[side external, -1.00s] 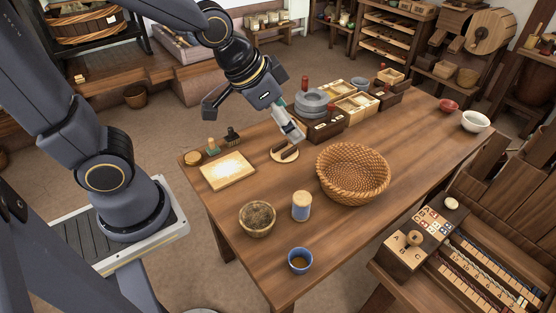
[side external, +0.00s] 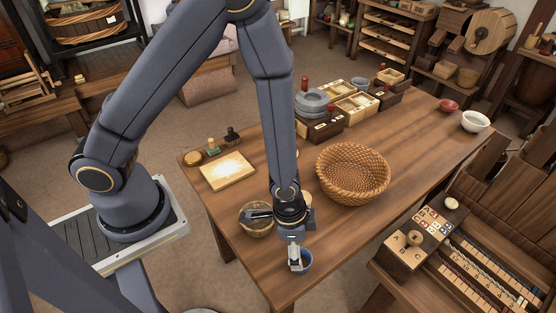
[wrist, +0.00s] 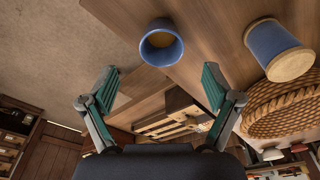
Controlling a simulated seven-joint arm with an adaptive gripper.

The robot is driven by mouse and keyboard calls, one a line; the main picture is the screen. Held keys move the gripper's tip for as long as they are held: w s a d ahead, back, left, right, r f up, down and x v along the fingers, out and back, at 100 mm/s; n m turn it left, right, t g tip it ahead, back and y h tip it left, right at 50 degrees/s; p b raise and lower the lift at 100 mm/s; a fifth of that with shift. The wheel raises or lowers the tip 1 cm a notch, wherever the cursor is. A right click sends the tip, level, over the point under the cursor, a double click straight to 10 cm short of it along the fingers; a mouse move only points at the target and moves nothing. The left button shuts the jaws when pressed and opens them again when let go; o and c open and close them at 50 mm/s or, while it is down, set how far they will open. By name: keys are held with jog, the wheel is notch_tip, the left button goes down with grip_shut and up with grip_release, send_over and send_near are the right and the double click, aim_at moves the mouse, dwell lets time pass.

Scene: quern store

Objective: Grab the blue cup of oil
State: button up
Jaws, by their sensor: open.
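The blue cup (side external: 306,262) stands near the table's front edge in the side view, partly hidden by my gripper (side external: 296,264). In the wrist view the blue cup (wrist: 161,44) shows its open mouth and brownish inside, ahead of my open fingers and roughly between them. My gripper (wrist: 160,88) is open with nothing between its fingers. In the side view I cannot tell whether a finger touches the cup.
A wicker basket (side external: 352,174) and a brown bowl (side external: 256,228) are on the table (side external: 400,150). A pale board (side external: 228,170) lies at the left.

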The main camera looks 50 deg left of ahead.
jog(key=f, duration=0.5)
jog(key=w+f, duration=0.1)
jog(key=f, duration=0.1)
jog(key=shift+d+f, duration=0.15)
jog(key=shift+d, duration=0.1)
jog(key=c, duration=1.3)
